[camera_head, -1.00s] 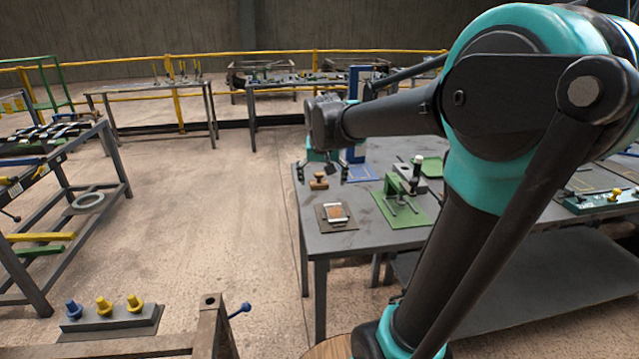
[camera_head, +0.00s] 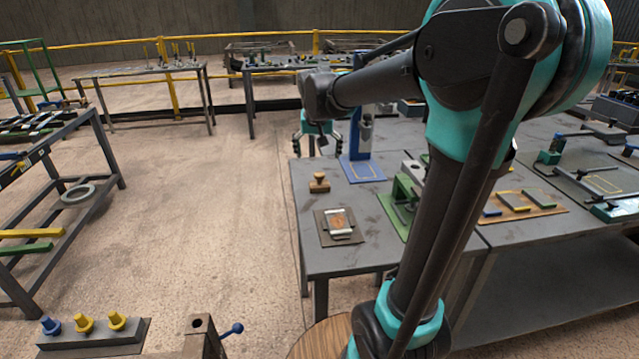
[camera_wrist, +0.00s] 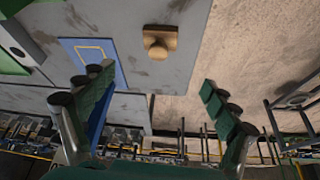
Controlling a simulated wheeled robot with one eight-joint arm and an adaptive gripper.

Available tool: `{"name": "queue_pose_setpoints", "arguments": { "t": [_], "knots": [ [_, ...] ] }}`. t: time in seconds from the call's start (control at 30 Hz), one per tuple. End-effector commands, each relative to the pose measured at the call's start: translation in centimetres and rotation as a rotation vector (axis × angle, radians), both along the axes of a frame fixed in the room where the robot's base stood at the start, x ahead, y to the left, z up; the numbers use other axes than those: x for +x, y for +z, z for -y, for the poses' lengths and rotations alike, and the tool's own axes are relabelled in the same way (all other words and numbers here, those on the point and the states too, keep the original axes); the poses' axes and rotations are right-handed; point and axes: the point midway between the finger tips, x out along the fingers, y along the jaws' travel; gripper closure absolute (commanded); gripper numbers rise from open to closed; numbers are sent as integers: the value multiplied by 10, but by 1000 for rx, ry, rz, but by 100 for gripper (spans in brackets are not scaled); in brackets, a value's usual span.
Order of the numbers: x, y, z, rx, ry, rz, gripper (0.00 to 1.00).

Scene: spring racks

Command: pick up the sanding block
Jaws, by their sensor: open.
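The sanding block (camera_head: 319,184), a small brown wooden block with a rounded knob on top, sits near the left edge of the grey table (camera_head: 375,250). It also shows in the wrist view (camera_wrist: 158,42), above the gap between the fingers. My gripper (camera_head: 318,143) is open and empty. In the head view it appears above and beyond the block, apart from it. In the wrist view both teal-padded fingers of my gripper (camera_wrist: 155,98) are spread wide, with nothing between them.
A brown mat with a framed plate (camera_head: 338,225) lies nearer the table's front. A blue mat with a blue upright stand (camera_head: 360,165) is right of the block, and a green fixture (camera_head: 403,195) stands further right. Open floor lies left of the table.

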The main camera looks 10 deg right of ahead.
Motion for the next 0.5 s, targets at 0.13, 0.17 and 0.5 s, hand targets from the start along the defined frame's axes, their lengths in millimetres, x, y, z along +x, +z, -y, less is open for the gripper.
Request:
{"name": "queue_pose_setpoints", "arguments": {
  "t": [0.13,0.17,0.5],
  "knots": [
    [13,-28,3,1,-2,0,12],
    [15,-33,3,1,-2,0,12],
    [36,-81,7,0,0,0,12]
  ]
}}
